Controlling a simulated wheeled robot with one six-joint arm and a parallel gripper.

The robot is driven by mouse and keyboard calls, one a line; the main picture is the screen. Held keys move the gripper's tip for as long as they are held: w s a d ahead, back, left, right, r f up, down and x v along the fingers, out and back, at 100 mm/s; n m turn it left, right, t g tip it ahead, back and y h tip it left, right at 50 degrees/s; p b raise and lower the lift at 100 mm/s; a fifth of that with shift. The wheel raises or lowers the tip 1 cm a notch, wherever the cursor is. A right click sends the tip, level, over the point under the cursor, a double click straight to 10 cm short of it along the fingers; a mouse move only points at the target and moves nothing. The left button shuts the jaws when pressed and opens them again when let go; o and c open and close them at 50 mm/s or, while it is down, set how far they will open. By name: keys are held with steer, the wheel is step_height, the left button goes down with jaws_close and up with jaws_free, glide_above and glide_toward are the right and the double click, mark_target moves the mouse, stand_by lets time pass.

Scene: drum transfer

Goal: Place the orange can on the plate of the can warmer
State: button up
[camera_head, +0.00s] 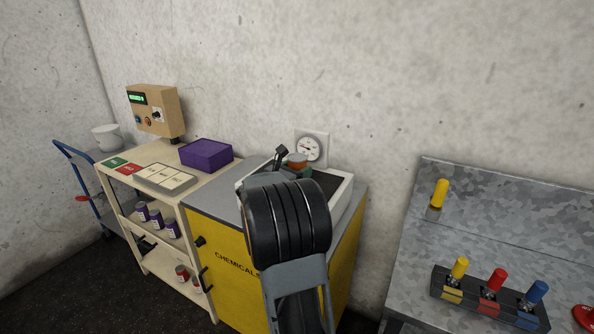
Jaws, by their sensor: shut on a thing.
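A green part shows just below the can. I cannot tell for sure which thing is the can warmer, and its plate is not clearly visible.
Left of the yellow cabinet (222,257), a cream cart (140,212) bears a purple box (206,154), a card tray (166,179) and a beige control box (154,110). At right, a metal bench (470,231) bears coloured levers.

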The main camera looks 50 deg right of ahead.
steer(key=shift+f, duration=0.1)
steer(key=o, duration=1.2)
steer(key=shift+c, duration=0.2)
steer(key=shift+a, duration=0.2)
steer(key=a+b, duration=0.2)
steer(key=a, duration=1)
steer(key=s+a+f+m+y, duration=0.4)
steer(key=a+m+y, duration=0.2)
steer(key=a, duration=0.2)
steer(key=s+a+f+m+t+y, duration=0.1)
steer(key=s+a+f+m+y, duration=0.3)
steer(key=a, duration=0.5)
steer(key=s+a+f+m+t+y, duration=0.1)
steer(key=s+a+f+m+y, duration=0.3)
steer(key=a+m+y, duration=0.4)
steer(key=shift+s+a+m, duration=0.3)
steer(key=shift+s+a, duration=0.25)
steer(key=shift+s, duration=0.1)
